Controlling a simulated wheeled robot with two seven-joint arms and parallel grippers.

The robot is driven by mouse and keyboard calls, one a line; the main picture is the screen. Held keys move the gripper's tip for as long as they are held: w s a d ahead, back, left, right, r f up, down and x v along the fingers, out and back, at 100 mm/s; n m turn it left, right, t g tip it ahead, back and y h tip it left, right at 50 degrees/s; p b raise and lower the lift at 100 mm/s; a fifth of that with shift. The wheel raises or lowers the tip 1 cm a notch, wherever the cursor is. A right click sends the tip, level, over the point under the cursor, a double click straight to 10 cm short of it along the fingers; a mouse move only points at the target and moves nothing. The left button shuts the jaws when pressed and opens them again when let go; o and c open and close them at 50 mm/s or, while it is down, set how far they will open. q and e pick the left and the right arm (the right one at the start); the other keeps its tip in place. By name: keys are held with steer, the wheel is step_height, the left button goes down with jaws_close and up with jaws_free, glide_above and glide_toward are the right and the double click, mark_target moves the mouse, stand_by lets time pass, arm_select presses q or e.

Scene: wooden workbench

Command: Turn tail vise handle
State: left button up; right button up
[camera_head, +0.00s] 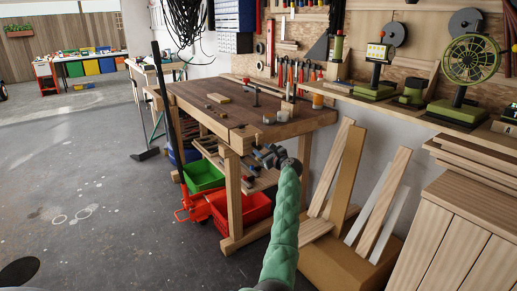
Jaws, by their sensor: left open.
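The wooden workbench (190,92) stands in the middle of the head view. Its near corner faces my green-sleeved left arm, which comes up from the bottom. My left gripper (265,154) is dark grey and open, just below the bench top's near end, beside the front leg. The gripper and wrist cover part of that end. I cannot make out the tail vise handle clearly, nor whether the gripper touches it. My right gripper is not in view.
A green bin (203,177) and a red crate (243,208) sit under the bench. Small tools and blocks lie on its top. Open grey floor (85,190) lies at left.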

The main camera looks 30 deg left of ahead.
mark_target(260, 148)
arm_select(q)
steer(key=shift+x, duration=1.8)
steer(key=shift+c, duration=0.5)
jaws_close()
steer(key=shift+m, duration=0.4)
